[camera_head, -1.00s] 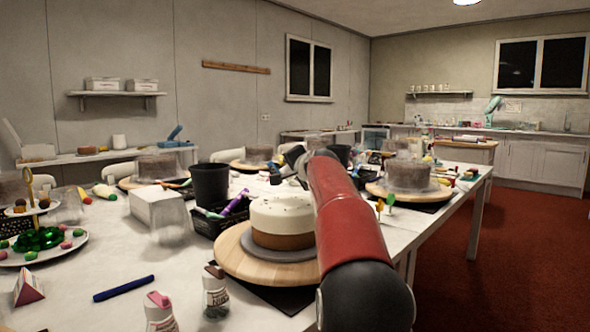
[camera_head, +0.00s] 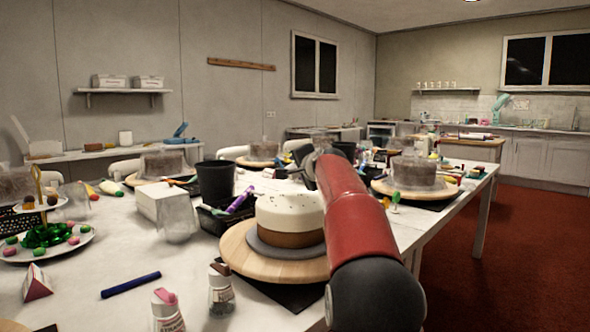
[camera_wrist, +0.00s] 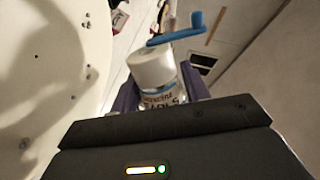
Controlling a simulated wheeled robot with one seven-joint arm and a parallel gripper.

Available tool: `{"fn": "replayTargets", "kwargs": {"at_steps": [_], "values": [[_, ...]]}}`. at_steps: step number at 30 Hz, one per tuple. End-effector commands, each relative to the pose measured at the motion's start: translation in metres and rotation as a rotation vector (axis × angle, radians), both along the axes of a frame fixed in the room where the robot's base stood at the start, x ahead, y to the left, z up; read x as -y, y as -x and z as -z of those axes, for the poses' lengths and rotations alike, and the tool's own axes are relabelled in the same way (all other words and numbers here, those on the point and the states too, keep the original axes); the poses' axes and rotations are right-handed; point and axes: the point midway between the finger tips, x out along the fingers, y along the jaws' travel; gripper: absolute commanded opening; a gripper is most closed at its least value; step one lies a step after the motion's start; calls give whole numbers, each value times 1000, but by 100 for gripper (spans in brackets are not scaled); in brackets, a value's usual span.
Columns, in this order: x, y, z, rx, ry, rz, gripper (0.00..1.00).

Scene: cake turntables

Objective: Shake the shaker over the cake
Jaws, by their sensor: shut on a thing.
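A round cake (camera_head: 289,237) with a white top and brown lower side sits on a grey board (camera_head: 262,244) on a wooden turntable (camera_head: 238,261). Small dark specks show on its top. In the wrist view my gripper (camera_wrist: 162,92) is shut on a shaker (camera_wrist: 153,70) with a white end and a printed label. A blue crank-shaped handle (camera_wrist: 180,31) shows beyond that end. The cake's white top (camera_wrist: 40,90) fills the left of the wrist view, with scattered specks. In the head view my gripper (camera_head: 305,160) is above the cake's far side, partly hidden by my arm.
Two small shakers, one pink-topped (camera_head: 167,312) and one brown-topped (camera_head: 221,290), stand in front of the turntable. A blue marker (camera_head: 131,285) lies to their left. A black tray (camera_head: 213,222), a black bucket (camera_head: 214,181) and a white box (camera_head: 163,203) stand behind and left.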

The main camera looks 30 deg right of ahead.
Motion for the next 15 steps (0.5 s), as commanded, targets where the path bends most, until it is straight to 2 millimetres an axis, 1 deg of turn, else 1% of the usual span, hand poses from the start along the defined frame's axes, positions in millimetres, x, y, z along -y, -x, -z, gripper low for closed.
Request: {"fn": "replayTargets", "kwargs": {"at_steps": [1,9,15], "values": [[7,2,1,2,0,3,18],[33,11,0,2,1,2,18],[38,13,-1,1,8,-1,18]]}}
